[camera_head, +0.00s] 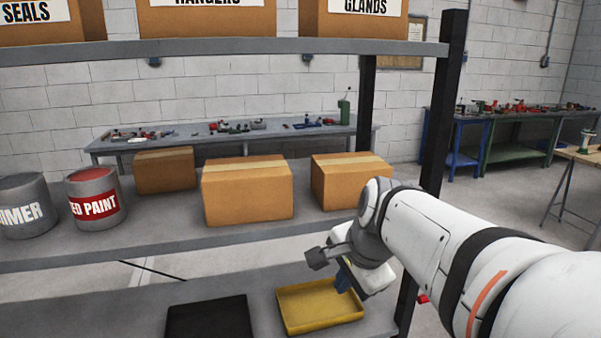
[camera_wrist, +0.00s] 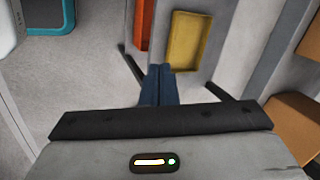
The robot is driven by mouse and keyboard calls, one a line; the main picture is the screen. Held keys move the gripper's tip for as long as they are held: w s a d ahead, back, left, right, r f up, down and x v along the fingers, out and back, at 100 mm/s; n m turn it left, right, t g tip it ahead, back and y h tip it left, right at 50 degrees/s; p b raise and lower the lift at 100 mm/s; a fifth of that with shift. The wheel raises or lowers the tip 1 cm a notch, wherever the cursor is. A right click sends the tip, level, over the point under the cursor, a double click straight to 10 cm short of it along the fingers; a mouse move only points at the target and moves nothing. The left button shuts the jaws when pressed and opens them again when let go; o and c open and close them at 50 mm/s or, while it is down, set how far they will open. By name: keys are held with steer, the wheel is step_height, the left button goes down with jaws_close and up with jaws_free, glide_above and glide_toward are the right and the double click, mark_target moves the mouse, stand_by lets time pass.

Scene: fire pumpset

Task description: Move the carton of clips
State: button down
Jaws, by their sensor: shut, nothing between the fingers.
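Three plain brown cartons stand on the middle shelf: one at the left (camera_head: 165,171), one in the centre (camera_head: 247,192) and one at the right (camera_head: 350,182). No label shows on their visible sides, so I cannot tell which carton holds clips. My gripper (camera_head: 343,281) is shut and empty, in front of the shelf and over the yellow tray area, below and apart from the right carton. In the wrist view its blue fingertips (camera_wrist: 161,70) are together, pointing toward the yellow tray, and brown cartons (camera_wrist: 293,128) show at the right edge.
A yellow tray (camera_head: 320,305) and a black tray (camera_head: 208,318) lie on the lower shelf. Grey paint cans, one labelled red paint (camera_head: 95,198), stand at the left. Labelled cartons (camera_head: 207,18) fill the top shelf. A black upright (camera_head: 437,110) bounds the rack's right side.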

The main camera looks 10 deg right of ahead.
steer(key=w+d+r+m+t+p, duration=0.1)
steer(key=w+d+r+m+t, duration=0.15)
steer(key=d+r+m, duration=0.65)
steer(key=w+d+r+m+t+p, duration=0.2)
steer(key=w+d+r+m, duration=0.2)
steer(key=r+m, duration=0.55)
steer(key=m+p, duration=0.1)
steer(key=m, duration=0.1)
glide_toward(363, 188)
steer(key=x, duration=0.5)
steer(key=shift+a+f, duration=0.2)
steer(key=shift+w, duration=0.35)
